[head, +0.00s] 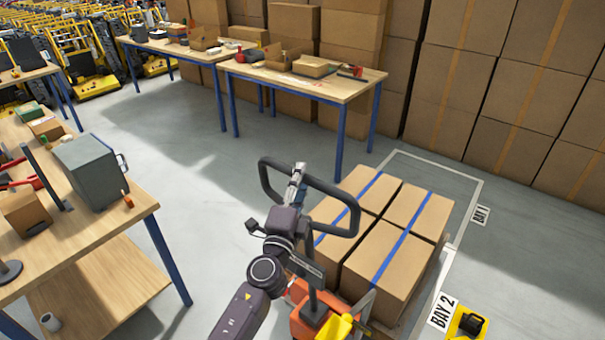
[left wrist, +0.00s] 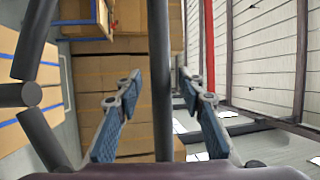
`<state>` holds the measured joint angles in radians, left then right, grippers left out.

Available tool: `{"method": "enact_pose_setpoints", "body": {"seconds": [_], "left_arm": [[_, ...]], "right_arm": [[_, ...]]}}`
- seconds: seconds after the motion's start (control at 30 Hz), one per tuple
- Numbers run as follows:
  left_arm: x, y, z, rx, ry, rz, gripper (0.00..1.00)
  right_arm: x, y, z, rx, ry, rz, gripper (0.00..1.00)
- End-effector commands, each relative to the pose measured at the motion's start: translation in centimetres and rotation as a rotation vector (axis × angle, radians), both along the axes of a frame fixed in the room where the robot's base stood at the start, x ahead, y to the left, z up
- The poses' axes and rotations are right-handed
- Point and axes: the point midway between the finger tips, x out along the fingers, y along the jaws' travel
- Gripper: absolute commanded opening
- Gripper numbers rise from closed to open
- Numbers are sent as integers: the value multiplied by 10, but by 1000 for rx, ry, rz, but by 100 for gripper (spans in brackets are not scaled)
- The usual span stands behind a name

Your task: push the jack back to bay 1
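The orange pallet jack (head: 308,318) stands at the lower middle of the head view with its dark loop handle (head: 342,196) raised towards me. Cartons with blue straps (head: 398,262) are stacked on its load end, partly over the white floor outline beside the BAY 1 sign (head: 480,215). My left gripper (head: 298,172) is at the handle loop. In the left wrist view a dark handle bar (left wrist: 161,80) runs between its two blue-grey fingers, with a gap on each side, so the gripper is open around the bar. My right gripper is not in view.
A BAY 2 sign (head: 442,310) and a yellow and black item (head: 468,322) lie at the lower right. A workbench (head: 300,85) and stacked boxes (head: 445,110) stand behind. Another bench (head: 95,225) is at left. Floor between the benches is clear.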

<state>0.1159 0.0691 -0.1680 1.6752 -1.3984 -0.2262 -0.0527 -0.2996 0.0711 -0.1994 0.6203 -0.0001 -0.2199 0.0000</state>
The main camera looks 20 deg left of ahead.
Motion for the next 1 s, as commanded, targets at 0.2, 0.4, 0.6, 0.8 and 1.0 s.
{"method": "enact_pose_setpoints", "body": {"seconds": [0.2,0.4,0.6,0.8,1.0], "left_arm": [[13,1,2,-1,1,0,36],[14,1,2,-1,1,0,36],[14,1,2,-1,1,0,16],[13,1,1,-1,2,0,0],[13,0,1,-1,2,0,0]], "right_arm": [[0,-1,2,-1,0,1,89],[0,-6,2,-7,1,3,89],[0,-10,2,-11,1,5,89],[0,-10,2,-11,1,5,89],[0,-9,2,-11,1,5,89]]}}
